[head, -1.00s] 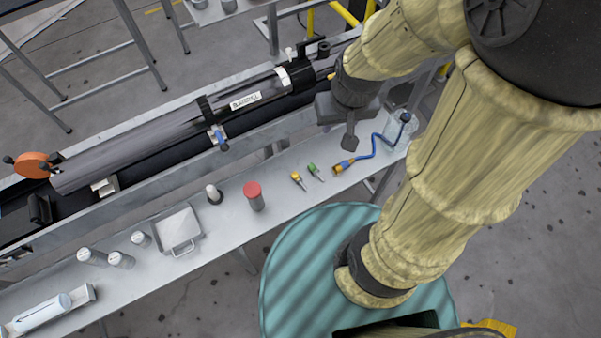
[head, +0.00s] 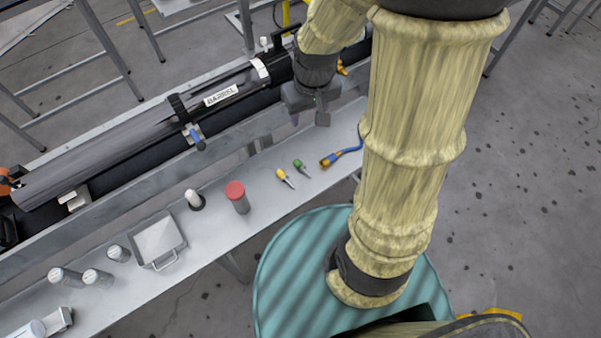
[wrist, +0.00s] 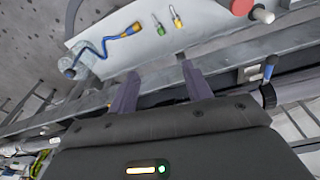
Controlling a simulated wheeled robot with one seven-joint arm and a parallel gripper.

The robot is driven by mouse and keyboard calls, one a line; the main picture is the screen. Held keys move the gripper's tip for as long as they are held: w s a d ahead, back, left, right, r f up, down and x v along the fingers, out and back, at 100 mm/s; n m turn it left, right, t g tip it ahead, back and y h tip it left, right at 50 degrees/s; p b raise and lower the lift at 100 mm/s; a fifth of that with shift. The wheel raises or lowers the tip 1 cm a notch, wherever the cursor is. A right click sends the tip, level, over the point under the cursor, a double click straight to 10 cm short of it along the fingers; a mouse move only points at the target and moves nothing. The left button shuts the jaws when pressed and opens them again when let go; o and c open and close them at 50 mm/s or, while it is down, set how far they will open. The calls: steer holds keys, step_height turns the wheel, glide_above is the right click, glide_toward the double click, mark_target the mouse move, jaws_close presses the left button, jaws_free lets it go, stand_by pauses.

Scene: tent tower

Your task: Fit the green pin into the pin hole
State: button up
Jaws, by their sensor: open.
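The green pin (head: 300,165) has a green head and a thin metal shank. It lies on the grey bench, between a yellow pin (head: 282,175) and a blue cable. It also shows near the top of the wrist view (wrist: 160,29), left of the yellow pin (wrist: 178,23). My gripper (head: 309,118) is above the bench's back edge, beyond the pins and clear of them. In the wrist view its two fingers (wrist: 162,84) are apart with nothing between them. I cannot make out the pin hole.
The long barrel (head: 110,140) lies in a trough behind the bench (head: 215,222).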

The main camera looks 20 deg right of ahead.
steer(key=w+f+n+g+b, duration=0.1)
steer(key=w+f+b, duration=0.3)
steer(key=f, duration=0.5)
steer(key=w+f+n+b, duration=0.2)
steer(key=w+f+b, duration=0.3)
steer(key=f+b, duration=0.3)
step_height(320, 180, down, 2)
steer(key=shift+w+d+f+g+b, duration=0.1)
steer(key=shift+w+d+g+b, duration=0.1)
steer(key=shift+g+b, duration=0.15)
glide_above(298, 162)
steer(key=f, duration=1.2)
steer(key=shift+w+d+f, duration=0.1)
steer(key=shift+w+d, duration=0.1)
steer(key=shift+d, duration=0.05)
steer(key=shift+s+a+f, duration=0.1)
steer(key=shift+f, duration=1.2)
steer(key=shift+s+a+f, duration=0.1)
steer(key=shift+f, duration=1.2)
